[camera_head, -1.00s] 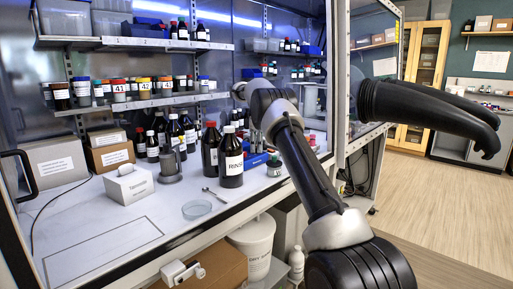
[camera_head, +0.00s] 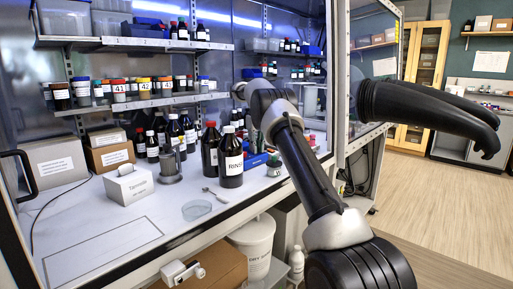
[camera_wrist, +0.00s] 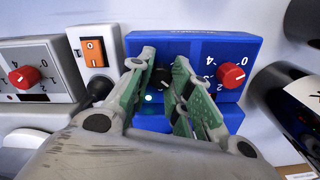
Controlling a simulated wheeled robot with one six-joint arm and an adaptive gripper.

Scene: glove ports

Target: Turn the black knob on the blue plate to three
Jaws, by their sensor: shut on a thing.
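In the wrist view, the blue plate (camera_wrist: 195,45) fills the middle. My gripper (camera_wrist: 164,68) has its two green-lined fingers on either side of the black knob (camera_wrist: 162,79), shut on it. The fingers cover most of the knob's surroundings, so its pointer and number scale cannot be read. A red knob (camera_wrist: 231,75) with a printed scale sits on the same plate, just right of the right finger. A small lit light (camera_wrist: 148,98) glows below the black knob. In the head view my arm reaches to the back of the bench, and the gripper and knob cannot be made out.
A grey plate with a red knob (camera_wrist: 24,77) and an orange switch (camera_wrist: 94,52) lie left of the blue plate. A dark bottle (camera_wrist: 305,95) stands close on the right. In the head view, the RINSE bottle (camera_head: 230,160) and a white box (camera_head: 129,186) stand on the bench.

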